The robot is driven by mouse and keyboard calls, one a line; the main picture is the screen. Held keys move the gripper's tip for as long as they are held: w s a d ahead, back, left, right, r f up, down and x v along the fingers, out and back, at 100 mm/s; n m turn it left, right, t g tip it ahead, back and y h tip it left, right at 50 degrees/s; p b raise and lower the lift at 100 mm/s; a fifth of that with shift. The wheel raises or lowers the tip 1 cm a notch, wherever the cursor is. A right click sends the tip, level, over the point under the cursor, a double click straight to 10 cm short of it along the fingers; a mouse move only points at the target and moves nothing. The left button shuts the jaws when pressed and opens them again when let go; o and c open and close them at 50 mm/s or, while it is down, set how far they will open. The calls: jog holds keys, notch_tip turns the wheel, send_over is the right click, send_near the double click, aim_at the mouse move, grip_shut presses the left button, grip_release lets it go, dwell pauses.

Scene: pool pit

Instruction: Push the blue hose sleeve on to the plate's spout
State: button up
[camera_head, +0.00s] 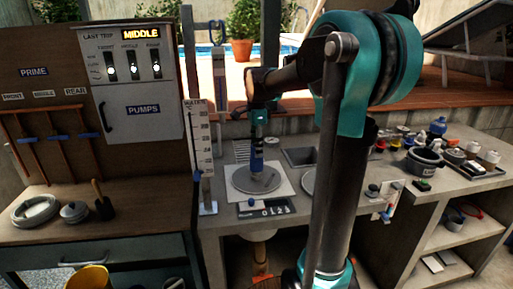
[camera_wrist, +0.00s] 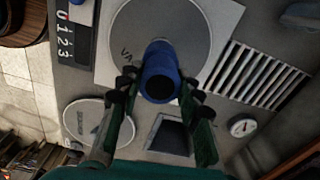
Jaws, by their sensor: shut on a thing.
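The blue hose sleeve (camera_wrist: 160,76) is a short blue tube with a dark open end facing the wrist camera. In the head view the sleeve (camera_head: 257,164) stands roughly upright over the round grey plate (camera_head: 262,186). My gripper (camera_wrist: 158,92) is shut on the sleeve, one dark finger on each side. In the head view my gripper (camera_head: 257,138) points down from above the plate. The round plate (camera_wrist: 205,30) lies on a pale square panel. The spout is hidden behind the sleeve, so I cannot tell how far the sleeve sits over it.
A digit counter (camera_head: 264,208) lies in front of the plate. A slotted grate (camera_wrist: 262,75), a square recess (camera_wrist: 172,135) and a second round lid (camera_wrist: 98,125) are close by. A white water gauge (camera_head: 199,140) stands left of the plate. Pots and bottles crowd the counter's right.

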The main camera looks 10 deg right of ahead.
jog(key=shift+f, duration=0.2)
jog(key=shift+f, duration=0.6)
jog(key=shift+f, duration=0.3)
dwell(0.6)
jog(key=o, duration=1.4)
jog(key=shift+r, duration=2.5)
jog(key=shift+r, duration=0.1)
